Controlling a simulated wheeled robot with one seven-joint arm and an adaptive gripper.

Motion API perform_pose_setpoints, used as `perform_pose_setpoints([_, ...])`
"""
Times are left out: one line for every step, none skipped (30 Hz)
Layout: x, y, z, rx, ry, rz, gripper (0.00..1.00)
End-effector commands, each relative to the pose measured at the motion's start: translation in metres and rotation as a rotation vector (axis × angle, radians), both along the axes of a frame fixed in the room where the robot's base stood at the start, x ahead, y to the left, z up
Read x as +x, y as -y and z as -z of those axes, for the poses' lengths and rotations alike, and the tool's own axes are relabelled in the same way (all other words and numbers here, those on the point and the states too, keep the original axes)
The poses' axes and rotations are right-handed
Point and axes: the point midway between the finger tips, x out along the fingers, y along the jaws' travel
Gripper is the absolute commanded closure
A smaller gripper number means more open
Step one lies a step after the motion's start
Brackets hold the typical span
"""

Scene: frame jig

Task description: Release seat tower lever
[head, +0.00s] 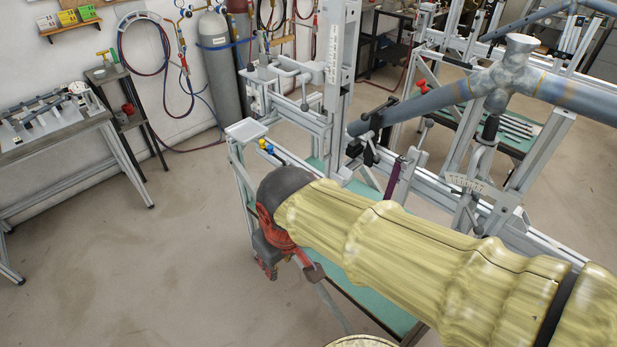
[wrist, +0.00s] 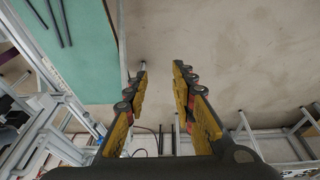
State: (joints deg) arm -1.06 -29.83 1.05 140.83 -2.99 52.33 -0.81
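A grey tube frame (head: 430,102) is held in an aluminium jig with an upright post (head: 345,70). A black clamp (head: 376,122) sits at the left end of the tube. A dark red lever-like piece (head: 393,180) stands below the tube. I cannot tell which part is the seat tower lever. My gripper (wrist: 161,68) is open and empty in the wrist view, with bare floor beyond its fingers. In the head view it hangs at the jig's near left side, partly hidden by my yellow-sleeved arm, which also covers part of the jig.
A workbench (head: 50,137) stands at left, and gas cylinders (head: 217,62) stand against the wall. The floor (head: 120,255) at left is clear.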

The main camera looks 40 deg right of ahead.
Motion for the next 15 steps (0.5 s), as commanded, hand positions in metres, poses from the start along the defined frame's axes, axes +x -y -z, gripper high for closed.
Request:
perform_pose_setpoints([0.002, 0.001, 0.002, -0.009, -0.023, -0.007, 0.74])
perform_pose_setpoints([0.003, 0.002, 0.003, -0.014, -0.037, -0.012, 0.74])
perform_pose_setpoints([0.005, 0.003, 0.006, -0.021, -0.056, -0.019, 0.74])
perform_pose_setpoints([0.006, 0.004, 0.008, -0.028, -0.072, -0.025, 0.74])
perform_pose_setpoints([0.007, 0.005, 0.01, -0.035, -0.089, -0.031, 0.74])
perform_pose_setpoints([0.009, 0.007, 0.013, -0.047, -0.113, -0.043, 0.74])
perform_pose_setpoints([0.011, 0.009, 0.016, -0.057, -0.133, -0.053, 0.74])
perform_pose_setpoints([0.013, 0.01, 0.019, -0.067, -0.155, -0.064, 0.74])
perform_pose_setpoints([0.015, 0.013, 0.023, -0.083, -0.188, -0.082, 0.74])
perform_pose_setpoints([0.017, 0.015, 0.027, -0.095, -0.214, -0.095, 0.74])
perform_pose_setpoints([0.019, 0.018, 0.03, -0.109, -0.24, -0.11, 0.74])
perform_pose_setpoints([0.021, 0.021, 0.035, -0.127, -0.275, -0.132, 0.74])
perform_pose_setpoints([0.023, 0.023, 0.038, -0.14, -0.302, -0.149, 0.74])
perform_pose_setpoints([0.024, 0.026, 0.042, -0.153, -0.328, -0.167, 0.74])
perform_pose_setpoints([0.027, 0.03, 0.047, -0.172, -0.362, -0.192, 0.74])
